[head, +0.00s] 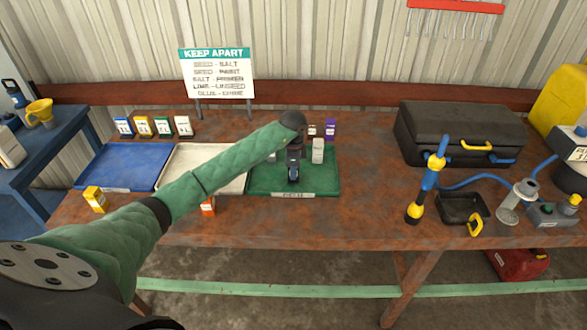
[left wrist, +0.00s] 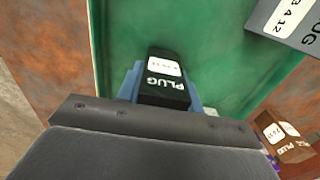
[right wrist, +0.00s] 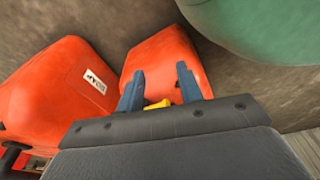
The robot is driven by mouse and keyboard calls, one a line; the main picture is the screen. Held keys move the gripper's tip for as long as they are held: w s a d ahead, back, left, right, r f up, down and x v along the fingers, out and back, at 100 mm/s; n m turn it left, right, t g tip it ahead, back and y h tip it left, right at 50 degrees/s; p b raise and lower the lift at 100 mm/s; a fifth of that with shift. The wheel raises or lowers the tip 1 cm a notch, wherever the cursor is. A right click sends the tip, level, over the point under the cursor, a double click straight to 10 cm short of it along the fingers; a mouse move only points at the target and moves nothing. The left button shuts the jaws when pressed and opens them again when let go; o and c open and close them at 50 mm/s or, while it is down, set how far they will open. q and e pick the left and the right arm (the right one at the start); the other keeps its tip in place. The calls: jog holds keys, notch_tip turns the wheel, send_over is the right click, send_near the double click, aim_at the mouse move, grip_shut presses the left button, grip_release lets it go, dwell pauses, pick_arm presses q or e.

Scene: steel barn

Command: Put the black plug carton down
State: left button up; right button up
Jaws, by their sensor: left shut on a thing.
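My left gripper (head: 293,178) is over the green tray (head: 262,187). In the left wrist view it is shut on the black plug carton (left wrist: 164,78), which lies between the blue fingers with its white label and the word PLUG showing. The green tray (left wrist: 215,70) is under it; I cannot tell whether the carton touches the tray. In the head view the gripper mostly hides the carton. My right gripper (right wrist: 160,85) is open and empty, seen only in its wrist view, facing red cans.
A grey carton (head: 318,150) stands on the tray, right of the gripper. Brown and purple cartons (head: 330,130) stand behind. A white tray (head: 225,160) and a blue tray (head: 120,165) lie left. An orange carton (head: 208,207) stands in front.

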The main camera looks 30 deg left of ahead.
pick_arm(q)
jog(key=shift+f, duration=0.1)
jog(key=o, duration=0.6)
jog(key=shift+c, duration=0.2)
jog(key=o, duration=0.4)
jog(key=shift+o, duration=0.2)
